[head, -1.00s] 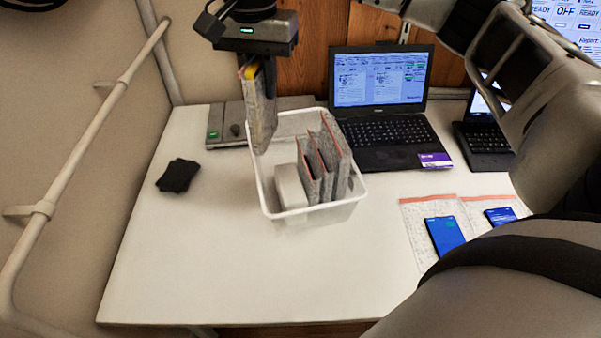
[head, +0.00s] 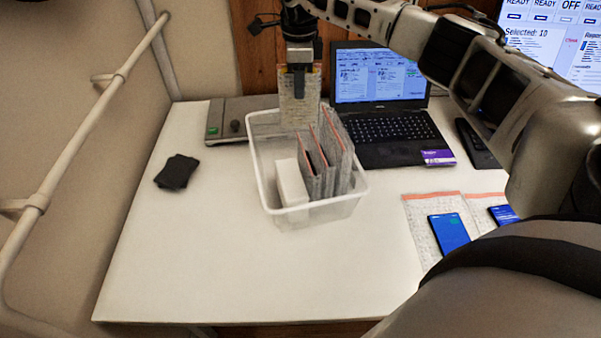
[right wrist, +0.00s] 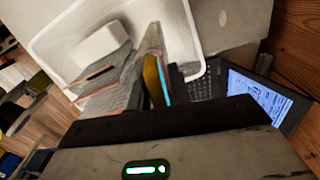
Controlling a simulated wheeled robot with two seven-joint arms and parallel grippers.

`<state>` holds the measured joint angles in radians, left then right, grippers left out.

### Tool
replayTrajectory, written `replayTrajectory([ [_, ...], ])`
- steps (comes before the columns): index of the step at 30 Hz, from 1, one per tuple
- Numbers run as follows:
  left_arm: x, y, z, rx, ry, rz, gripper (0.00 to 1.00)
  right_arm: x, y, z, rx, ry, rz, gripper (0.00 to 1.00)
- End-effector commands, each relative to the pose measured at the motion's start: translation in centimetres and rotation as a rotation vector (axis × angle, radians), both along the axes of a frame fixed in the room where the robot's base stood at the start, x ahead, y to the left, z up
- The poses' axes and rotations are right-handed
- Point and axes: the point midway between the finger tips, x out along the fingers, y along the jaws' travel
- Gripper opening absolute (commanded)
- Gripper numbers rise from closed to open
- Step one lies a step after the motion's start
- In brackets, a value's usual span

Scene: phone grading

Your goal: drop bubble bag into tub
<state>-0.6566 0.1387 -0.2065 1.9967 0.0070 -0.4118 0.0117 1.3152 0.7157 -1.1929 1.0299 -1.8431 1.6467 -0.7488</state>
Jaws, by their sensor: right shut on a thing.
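The white tub (head: 262,165) stands on the table in the head view and also shows in the right wrist view (right wrist: 50,55). Several grey bubble bags with red edges (head: 330,165) stand upright in its right part, with a white box (head: 291,184) beside them. My right gripper (head: 299,78) is shut on the top of another grey bubble bag (head: 300,108), which hangs upright over the back of the tub. The held bag shows edge-on in the right wrist view (right wrist: 157,82). Whether its lower end touches anything is unclear. My left gripper is not in view.
A laptop (head: 388,130) stands right of the tub, with a grey flat device (head: 222,122) behind left. Black cloths or pads (head: 176,172) lie at left. Phones on bags, one blue phone (head: 449,233) among them, lie at front right. The front table (head: 250,270) is clear.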

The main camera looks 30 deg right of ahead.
Motion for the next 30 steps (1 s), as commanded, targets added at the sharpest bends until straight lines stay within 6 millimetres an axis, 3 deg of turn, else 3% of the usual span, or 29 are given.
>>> replayTrajectory([
  [9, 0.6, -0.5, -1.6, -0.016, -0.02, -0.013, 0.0, 0.0, 0.1, -4.2, 0.0, -0.001, 0.004, 0.0],
  [21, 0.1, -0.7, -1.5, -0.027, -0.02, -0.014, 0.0, 0.0, 0.1, -4.7, 0.0, -0.001, 0.004, 0.0],
  [22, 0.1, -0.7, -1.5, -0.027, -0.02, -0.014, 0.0, 0.0, 0.1, -4.7, 0.0, -0.001, 0.005, 0.28],
  [24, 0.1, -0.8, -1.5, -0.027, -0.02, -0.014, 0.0, 0.0, 0.1, -4.7, 0.0, -0.001, 0.005, 0.45],
  [30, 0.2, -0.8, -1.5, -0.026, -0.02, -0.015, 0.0, 0.0, 0.1, -4.7, 0.0, -0.001, 0.005, 0.45],
])
